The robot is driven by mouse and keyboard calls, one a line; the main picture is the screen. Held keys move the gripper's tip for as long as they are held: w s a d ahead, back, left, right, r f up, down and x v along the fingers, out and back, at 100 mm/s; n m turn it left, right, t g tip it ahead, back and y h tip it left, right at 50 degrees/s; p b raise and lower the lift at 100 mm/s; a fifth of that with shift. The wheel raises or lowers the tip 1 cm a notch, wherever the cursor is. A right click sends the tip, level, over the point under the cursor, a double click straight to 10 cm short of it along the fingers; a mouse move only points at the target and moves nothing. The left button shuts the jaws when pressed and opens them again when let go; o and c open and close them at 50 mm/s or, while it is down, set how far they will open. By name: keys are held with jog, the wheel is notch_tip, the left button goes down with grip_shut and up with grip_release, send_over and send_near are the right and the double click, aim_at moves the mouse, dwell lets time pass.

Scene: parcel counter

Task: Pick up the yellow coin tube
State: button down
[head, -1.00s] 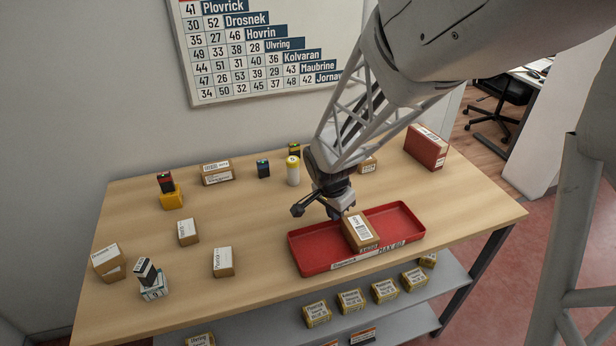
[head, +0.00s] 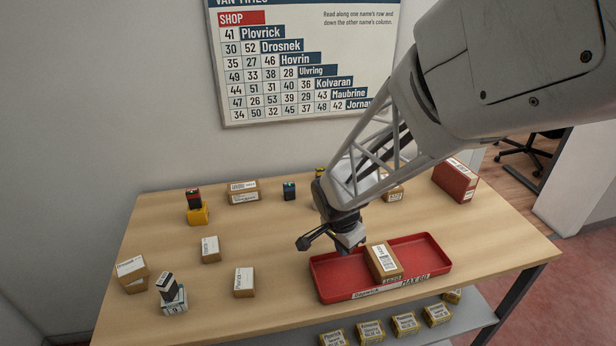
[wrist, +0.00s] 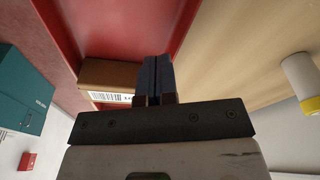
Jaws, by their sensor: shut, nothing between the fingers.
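The yellow coin tube (wrist: 299,75) shows in the wrist view at the right edge, a pale cylinder with a yellow end, on the wooden table. My gripper (head: 350,243) is over the back left part of the red tray, apart from the tube. In the wrist view its dark fingers (wrist: 155,75) are together with nothing between them, close to a brown parcel (wrist: 105,78) in the tray.
The red tray (head: 425,254) at the table's front holds the labelled parcel (head: 384,261). A red box (head: 455,180) stands at the back right. A dark block (head: 289,191) stands at the back. Several small parcels and stacked blocks occupy the left.

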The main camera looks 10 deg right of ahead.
send_over(322, 277)
dwell(0.6)
jog(key=c, duration=1.3)
grip_release()
jog(key=shift+o, duration=0.2)
